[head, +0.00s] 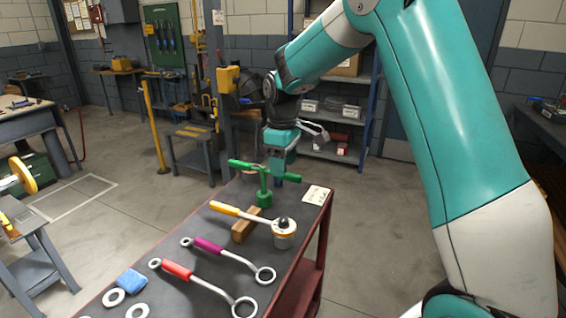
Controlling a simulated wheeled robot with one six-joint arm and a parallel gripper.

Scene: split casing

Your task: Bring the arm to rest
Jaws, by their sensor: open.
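My arm, teal and white, arches in from the right of the head view. My gripper (281,160) hangs pointing down over the far end of the bench, just behind or above a green T-shaped tool (265,186). Its fingers are small and partly hidden there. I see nothing held between them, and I cannot tell whether they touch the green tool.
On the dark red-edged bench (202,231) lie a yellow-handled ratchet (230,210) on a wooden block (245,225), purple (209,246) and red (178,270) handled wrenches, a blue block (131,281), rings and a paper card (315,195). Floor right of the bench is clear.

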